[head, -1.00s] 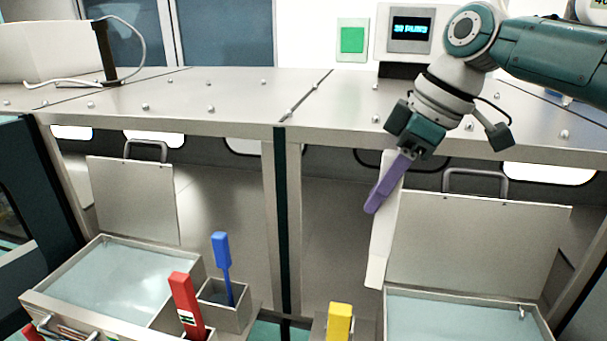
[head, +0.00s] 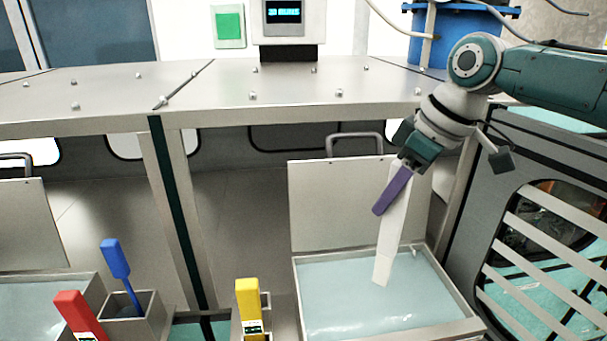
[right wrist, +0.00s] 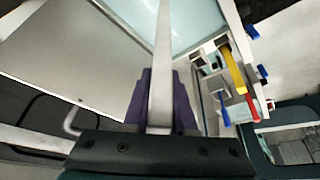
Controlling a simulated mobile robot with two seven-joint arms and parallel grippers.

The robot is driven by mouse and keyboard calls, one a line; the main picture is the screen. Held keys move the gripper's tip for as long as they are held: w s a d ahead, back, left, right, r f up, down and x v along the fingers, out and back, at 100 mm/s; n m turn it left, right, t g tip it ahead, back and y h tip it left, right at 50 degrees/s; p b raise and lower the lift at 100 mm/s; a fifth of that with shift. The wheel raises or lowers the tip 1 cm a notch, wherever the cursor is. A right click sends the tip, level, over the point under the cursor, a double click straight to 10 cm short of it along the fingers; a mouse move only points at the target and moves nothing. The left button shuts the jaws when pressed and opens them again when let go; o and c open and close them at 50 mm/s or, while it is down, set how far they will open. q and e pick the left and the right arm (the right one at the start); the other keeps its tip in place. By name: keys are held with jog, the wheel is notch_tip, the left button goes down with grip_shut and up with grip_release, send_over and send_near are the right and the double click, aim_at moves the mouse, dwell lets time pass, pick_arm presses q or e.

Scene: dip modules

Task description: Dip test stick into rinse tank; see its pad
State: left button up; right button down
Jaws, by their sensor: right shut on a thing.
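My right gripper (head: 388,196), with purple fingers, is shut on a long white test stick (head: 393,240). The stick hangs down, slightly tilted, over the right-hand tank (head: 466,309), which holds pale blue liquid (head: 345,290). Its lower end shows against the liquid; I cannot tell whether it touches the surface. No separate pad can be made out on it. In the right wrist view, the stick (right wrist: 160,65) runs up between the purple fingers (right wrist: 162,80). A second tank (head: 85,287) with similar liquid is at the lower left. My left gripper is not in view.
The right tank's raised lid (head: 340,210) stands behind it. Yellow (head: 248,297), blue (head: 116,258) and red (head: 78,314) handled tools stand left of it in holders. A steel counter (head: 120,98) runs behind. A slatted panel (head: 540,270) is at right.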

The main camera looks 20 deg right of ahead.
aim_at(379, 255)
pick_arm(q)
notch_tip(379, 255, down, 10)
jog(key=b, duration=0.9)
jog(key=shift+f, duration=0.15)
pick_arm(e)
jog(key=shift+f, duration=6)
